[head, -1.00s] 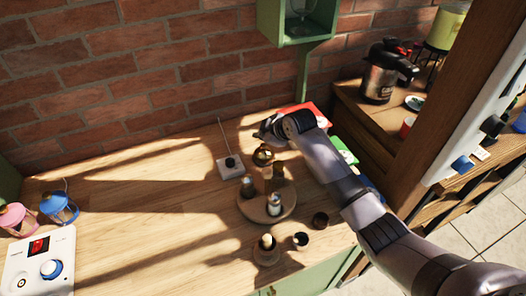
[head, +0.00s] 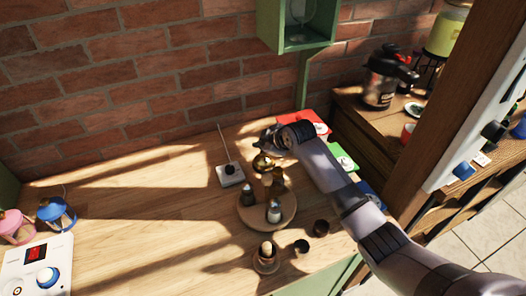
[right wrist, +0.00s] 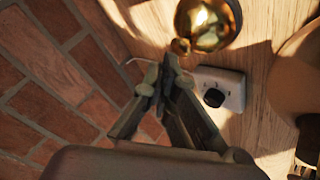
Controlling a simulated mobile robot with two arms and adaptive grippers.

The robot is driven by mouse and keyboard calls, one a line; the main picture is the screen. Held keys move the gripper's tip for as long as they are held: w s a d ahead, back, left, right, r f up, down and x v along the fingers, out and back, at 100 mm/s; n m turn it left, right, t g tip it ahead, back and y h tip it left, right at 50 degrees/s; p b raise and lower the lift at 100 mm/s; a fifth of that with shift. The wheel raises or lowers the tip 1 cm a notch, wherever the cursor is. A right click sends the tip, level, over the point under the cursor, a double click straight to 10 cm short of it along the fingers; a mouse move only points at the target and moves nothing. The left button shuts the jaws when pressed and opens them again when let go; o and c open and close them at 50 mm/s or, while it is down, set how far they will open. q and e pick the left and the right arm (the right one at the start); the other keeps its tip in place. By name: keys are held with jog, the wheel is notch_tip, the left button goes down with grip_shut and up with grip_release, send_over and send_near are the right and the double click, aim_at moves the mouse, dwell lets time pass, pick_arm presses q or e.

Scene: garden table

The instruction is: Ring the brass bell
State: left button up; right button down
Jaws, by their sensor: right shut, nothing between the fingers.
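The brass bell (head: 262,164) stands on the wooden table, behind the round wooden board. In the right wrist view the shiny bell (right wrist: 207,22) is at the top, with a small brass knob at its lower left. My right gripper (head: 266,140) is at the bell, its arm reaching in from the right. In the right wrist view its fingers (right wrist: 167,68) are shut and empty, with the tips close to the small knob. I cannot tell whether they touch it. My left gripper is not in view.
A white switch box (head: 229,175) with a black knob stands left of the bell. The round board (head: 254,217) holds shakers. Small cups stand in front. Red (head: 317,122) and green (head: 345,157) pads lie by the right edge. The table's left middle is clear.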

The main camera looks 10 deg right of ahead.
aim_at(262, 153)
jog(key=shift+f, duration=0.1)
dwell(0.5)
jog(key=shift+f, duration=0.5)
dwell(0.3)
jog(key=shift+r+p, duration=0.6)
notch_tip(262, 153, up, 6)
jog(key=p, duration=0.5)
